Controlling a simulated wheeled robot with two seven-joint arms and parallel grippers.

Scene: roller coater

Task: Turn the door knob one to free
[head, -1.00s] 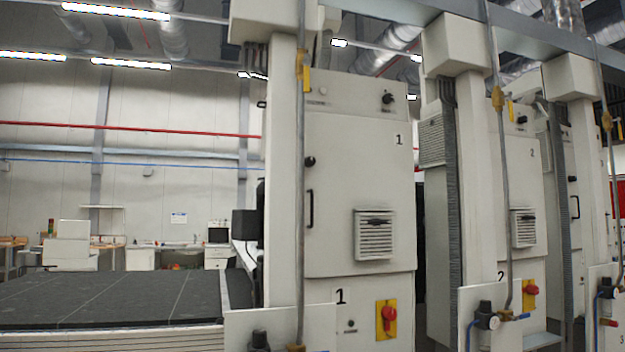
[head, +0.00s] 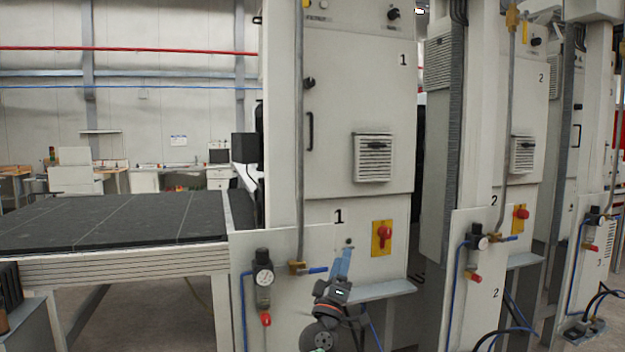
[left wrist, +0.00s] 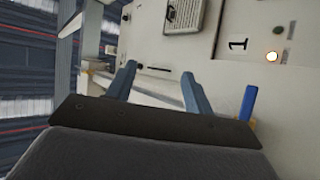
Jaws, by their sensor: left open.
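The door of cabinet one (head: 345,150) is shut. A small black knob (head: 309,83) sits on its left edge, above a black vertical handle (head: 310,131). I cannot tell at this size which way the knob is turned. My left gripper (head: 342,260) is low in front of the cabinet's lower panel, below and a little right of the knob, apart from it. In the left wrist view its two blue fingers (left wrist: 159,70) are spread with nothing between them. My right gripper is in neither view.
A red switch on a yellow plate (head: 382,237) is right of my left gripper. A pressure gauge (head: 263,275) and a blue valve lever (head: 318,270) are to its left. A vertical grey pipe (head: 299,150) runs just left of the knob. A dark table (head: 120,220) stands at left.

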